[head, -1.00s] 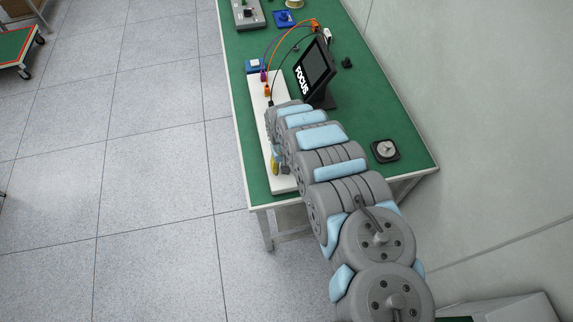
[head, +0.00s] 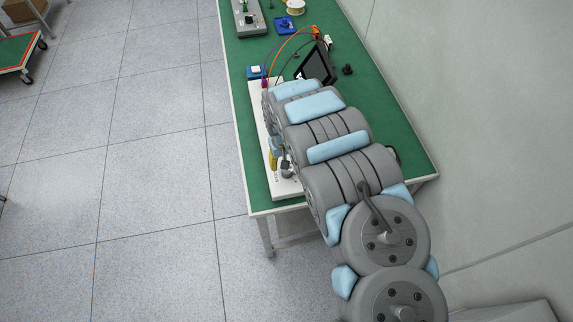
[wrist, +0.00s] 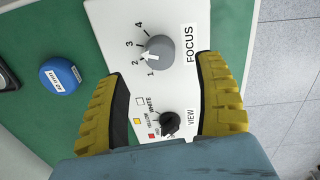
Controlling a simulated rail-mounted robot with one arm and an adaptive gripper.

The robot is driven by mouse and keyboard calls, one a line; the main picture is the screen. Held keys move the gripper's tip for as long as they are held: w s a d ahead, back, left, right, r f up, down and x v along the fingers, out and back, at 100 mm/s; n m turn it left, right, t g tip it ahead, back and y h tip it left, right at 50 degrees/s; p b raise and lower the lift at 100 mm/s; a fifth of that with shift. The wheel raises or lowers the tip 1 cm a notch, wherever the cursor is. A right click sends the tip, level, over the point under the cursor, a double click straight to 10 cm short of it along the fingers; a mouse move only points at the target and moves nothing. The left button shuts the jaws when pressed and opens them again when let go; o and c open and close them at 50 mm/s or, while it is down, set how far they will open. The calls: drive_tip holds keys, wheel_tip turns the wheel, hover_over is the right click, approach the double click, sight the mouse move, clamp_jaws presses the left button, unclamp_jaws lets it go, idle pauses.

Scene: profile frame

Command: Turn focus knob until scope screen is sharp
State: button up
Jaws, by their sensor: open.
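The grey focus knob (wrist: 159,52) sits on a white panel (wrist: 112,18) beside the word FOCUS and a scale marked 1 to 4. Its white pointer is near 2. My gripper (wrist: 170,85) is open in the wrist view, its yellow fingers on either side of the panel, with the focus knob just beyond the fingertips and untouched. A smaller black VIEW knob (wrist: 169,124) lies between the fingers, nearer the palm. In the head view the scope screen (head: 316,64) is dark and partly hidden by my arm; its sharpness cannot be told.
A blue round object (wrist: 60,76) lies on the green table left of the panel in the wrist view. Cables (head: 289,42) run behind the panel in the head view. A blue box (head: 285,25) and a grey device (head: 248,18) stand at the far end.

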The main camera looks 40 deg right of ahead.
sight(285, 171)
drive_tip(key=shift+a+r, duration=0.15)
drive_tip(key=shift+r, duration=2.35)
drive_tip(key=shift+w, duration=0.1)
